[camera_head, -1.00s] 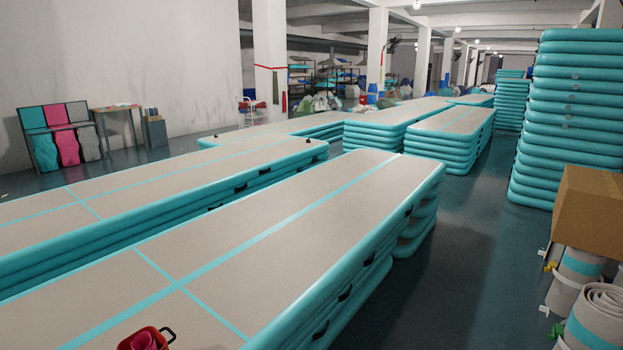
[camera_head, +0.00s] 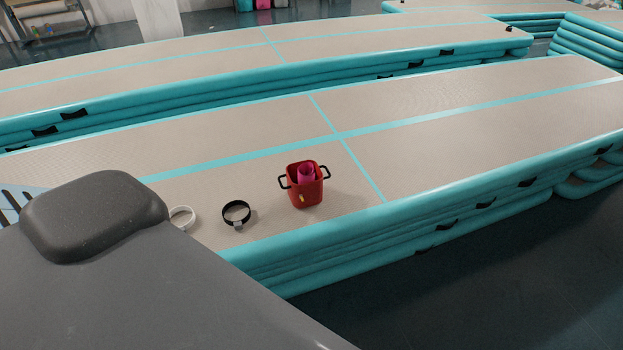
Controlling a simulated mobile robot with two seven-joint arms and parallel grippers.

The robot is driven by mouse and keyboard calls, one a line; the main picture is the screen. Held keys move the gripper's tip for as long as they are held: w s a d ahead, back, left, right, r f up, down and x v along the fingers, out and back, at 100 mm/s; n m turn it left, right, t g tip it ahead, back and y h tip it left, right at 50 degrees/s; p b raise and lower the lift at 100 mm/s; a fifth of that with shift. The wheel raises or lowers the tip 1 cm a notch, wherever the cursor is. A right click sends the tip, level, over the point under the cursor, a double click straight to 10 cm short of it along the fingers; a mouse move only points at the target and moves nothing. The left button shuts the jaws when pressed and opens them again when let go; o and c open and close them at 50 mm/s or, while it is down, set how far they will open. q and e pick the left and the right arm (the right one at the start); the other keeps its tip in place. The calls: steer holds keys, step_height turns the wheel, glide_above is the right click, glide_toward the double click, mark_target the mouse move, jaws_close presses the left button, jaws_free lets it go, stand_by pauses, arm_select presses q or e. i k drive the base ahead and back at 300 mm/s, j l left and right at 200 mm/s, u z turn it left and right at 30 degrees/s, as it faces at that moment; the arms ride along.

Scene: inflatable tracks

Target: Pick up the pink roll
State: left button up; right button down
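The pink roll (camera_head: 306,174) stands inside a small red bucket (camera_head: 306,192) with black handles. Its upper part shows above the rim, and its lower part is hidden by the bucket. The bucket stands upright on the near inflatable track (camera_head: 420,140), close to its front edge and beside a crossing of turquoise lines. Neither of my grippers is in view.
A black ring-shaped band (camera_head: 236,213) and a white one (camera_head: 182,217) lie on the track left of the bucket. A large grey body with a dark rounded pad fills the lower left. Dark floor (camera_head: 480,290) is open at the lower right.

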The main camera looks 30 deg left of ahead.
mark_target(306, 173)
steer(key=i+j, duration=0.15)
steer(key=i, duration=0.55)
steer(key=i+j, duration=0.2)
steer(key=i, duration=0.5)
steer(key=u, duration=1.25)
